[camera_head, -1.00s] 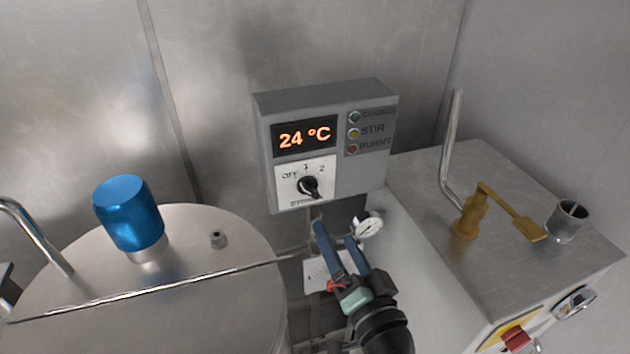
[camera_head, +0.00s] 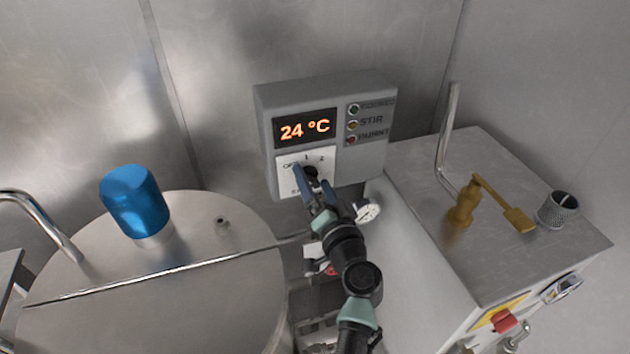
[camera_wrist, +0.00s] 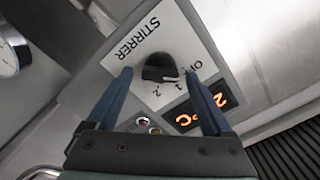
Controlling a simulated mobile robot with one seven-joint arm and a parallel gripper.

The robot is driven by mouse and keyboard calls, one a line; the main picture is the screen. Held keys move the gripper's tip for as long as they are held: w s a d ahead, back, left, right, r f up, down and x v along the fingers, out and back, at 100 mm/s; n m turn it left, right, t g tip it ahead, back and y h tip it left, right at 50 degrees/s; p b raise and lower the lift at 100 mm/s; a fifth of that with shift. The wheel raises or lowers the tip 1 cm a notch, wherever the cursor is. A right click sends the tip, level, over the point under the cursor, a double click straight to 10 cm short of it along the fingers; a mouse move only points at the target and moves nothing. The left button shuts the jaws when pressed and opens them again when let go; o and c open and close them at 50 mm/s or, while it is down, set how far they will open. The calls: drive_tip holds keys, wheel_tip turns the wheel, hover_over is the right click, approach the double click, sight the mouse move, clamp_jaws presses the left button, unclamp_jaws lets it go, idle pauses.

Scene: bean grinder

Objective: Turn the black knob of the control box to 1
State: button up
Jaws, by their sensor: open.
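The grey control box (camera_head: 355,170) is on the steel wall, with a lit display reading 24 °C. Its black knob (camera_head: 311,173) sits on a white plate (camera_head: 284,160) marked OFF, 1 and 2, and is partly covered by my gripper in the head view. My gripper (camera_head: 310,181) is open in front of it. In the wrist view the knob (camera_wrist: 160,67) shows between and beyond the two blue fingers of my gripper (camera_wrist: 158,73), with a gap on each side. STIRRER is printed on the plate. I cannot tell which mark the knob points to.
A round steel lid (camera_head: 190,290) with a blue cap (camera_head: 134,203) is at the left. A dial gauge (camera_head: 368,212) is just below the box.

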clamp_jaws()
idle(0.4)
drive_tip(key=shift+m, duration=0.3)
drive_tip(key=m+b, duration=0.1)
drive_tip(key=m, duration=0.2)
drive_tip(key=shift+d+f, duration=0.1)
drive_tip(key=shift+f, duration=0.05)
drive_tip(key=m, duration=0.5)
drive_tip(key=shift+b, duration=0.3)
drive_tip(key=shift+f, duration=0.1)
unclamp_jaws()
